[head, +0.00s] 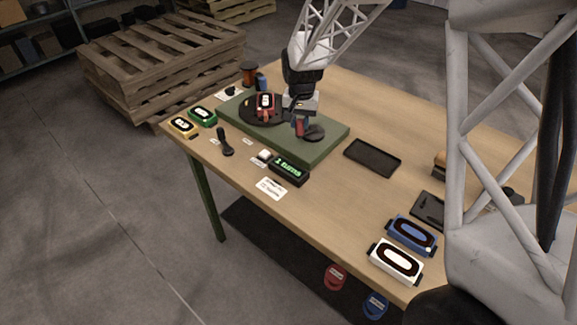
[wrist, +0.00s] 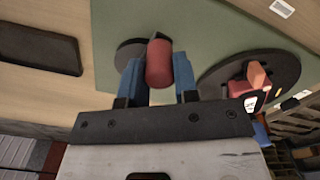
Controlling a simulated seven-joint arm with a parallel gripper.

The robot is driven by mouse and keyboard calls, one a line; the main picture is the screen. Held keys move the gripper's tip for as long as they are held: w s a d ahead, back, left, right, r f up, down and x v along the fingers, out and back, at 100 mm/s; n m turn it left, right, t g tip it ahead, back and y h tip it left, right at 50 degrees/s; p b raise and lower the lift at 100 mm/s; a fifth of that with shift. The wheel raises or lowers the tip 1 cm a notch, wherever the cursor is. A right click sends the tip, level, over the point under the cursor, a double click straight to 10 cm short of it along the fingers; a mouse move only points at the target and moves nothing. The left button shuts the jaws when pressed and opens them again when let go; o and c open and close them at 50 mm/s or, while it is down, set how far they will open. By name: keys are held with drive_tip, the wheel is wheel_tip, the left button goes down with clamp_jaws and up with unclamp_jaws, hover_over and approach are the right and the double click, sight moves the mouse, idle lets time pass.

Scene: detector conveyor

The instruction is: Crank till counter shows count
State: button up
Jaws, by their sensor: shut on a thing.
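The red crank handle (wrist: 158,63) stands on a dark round crank disc (wrist: 128,53) on the green base board (wrist: 215,35). My gripper (wrist: 158,75) is shut on the handle, with a blue finger on each side of it. In the head view my gripper (head: 300,128) reaches down to the crank disc (head: 314,133) at the right part of the green board (head: 325,150). The counter (head: 289,170) is a black box with lit green characters, too small to read surely. A dark turntable (head: 245,110) carries a red device (head: 264,104) with a white oval.
Yellow (head: 183,126) and green (head: 202,116) devices lie at the left edge; blue (head: 411,234) and white (head: 396,261) ones at the front right. A black tray (head: 372,157) lies right of the board. A white button (head: 264,154) and a card (head: 271,188) are near the counter.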

drive_tip(key=shift+w+a, duration=0.35)
drive_tip(key=shift+w, duration=0.45)
drive_tip(key=shift+w, duration=1.1)
drive_tip(key=shift+w+d, duration=0.2)
drive_tip(key=shift+w, duration=0.35)
drive_tip(key=shift+w+d, duration=0.2)
drive_tip(key=shift+w, duration=0.35)
